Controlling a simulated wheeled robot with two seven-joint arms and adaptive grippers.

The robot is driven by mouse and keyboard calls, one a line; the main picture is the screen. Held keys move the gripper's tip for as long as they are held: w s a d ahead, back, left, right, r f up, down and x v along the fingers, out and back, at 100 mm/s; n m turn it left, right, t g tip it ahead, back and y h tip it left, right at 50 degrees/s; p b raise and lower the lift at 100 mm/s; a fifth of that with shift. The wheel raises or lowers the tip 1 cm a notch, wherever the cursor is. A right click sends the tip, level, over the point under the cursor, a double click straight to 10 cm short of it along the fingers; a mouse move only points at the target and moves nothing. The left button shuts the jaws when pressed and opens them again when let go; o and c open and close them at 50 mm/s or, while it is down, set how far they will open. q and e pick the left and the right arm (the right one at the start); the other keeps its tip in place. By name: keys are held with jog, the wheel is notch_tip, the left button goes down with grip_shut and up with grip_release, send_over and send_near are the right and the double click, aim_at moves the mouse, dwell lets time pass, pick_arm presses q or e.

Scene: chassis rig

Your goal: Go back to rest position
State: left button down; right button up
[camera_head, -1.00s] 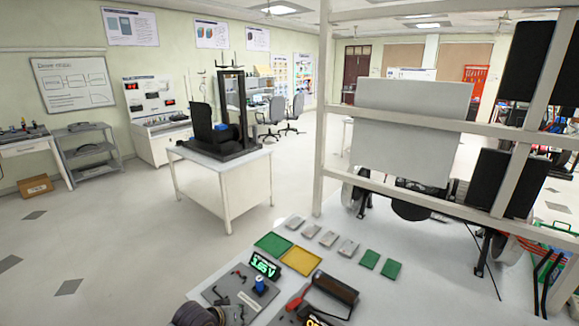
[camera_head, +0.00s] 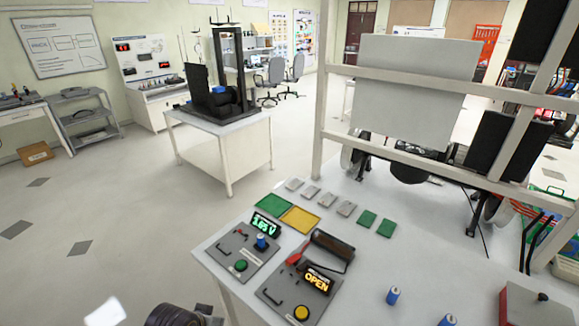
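Neither gripper shows clearly. A dark rounded part of my arm (camera_head: 178,316) enters at the bottom edge, left of the white table (camera_head: 350,255), over the floor; no fingertips show there. On the table, a grey panel (camera_head: 240,250) has a green display, a blue cell (camera_head: 262,242) and a green button. A second grey panel (camera_head: 300,292) has an amber display reading OPEN and a yellow button. A red-handled black tool (camera_head: 332,243) lies behind it.
A green mat (camera_head: 273,205) and a yellow mat (camera_head: 300,219) lie behind the panels, near several grey plates and two green boards (camera_head: 367,218). Blue cells (camera_head: 393,295) stand at front right, near a red-sided box (camera_head: 524,306). A white frame (camera_head: 321,110) rises over the table.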

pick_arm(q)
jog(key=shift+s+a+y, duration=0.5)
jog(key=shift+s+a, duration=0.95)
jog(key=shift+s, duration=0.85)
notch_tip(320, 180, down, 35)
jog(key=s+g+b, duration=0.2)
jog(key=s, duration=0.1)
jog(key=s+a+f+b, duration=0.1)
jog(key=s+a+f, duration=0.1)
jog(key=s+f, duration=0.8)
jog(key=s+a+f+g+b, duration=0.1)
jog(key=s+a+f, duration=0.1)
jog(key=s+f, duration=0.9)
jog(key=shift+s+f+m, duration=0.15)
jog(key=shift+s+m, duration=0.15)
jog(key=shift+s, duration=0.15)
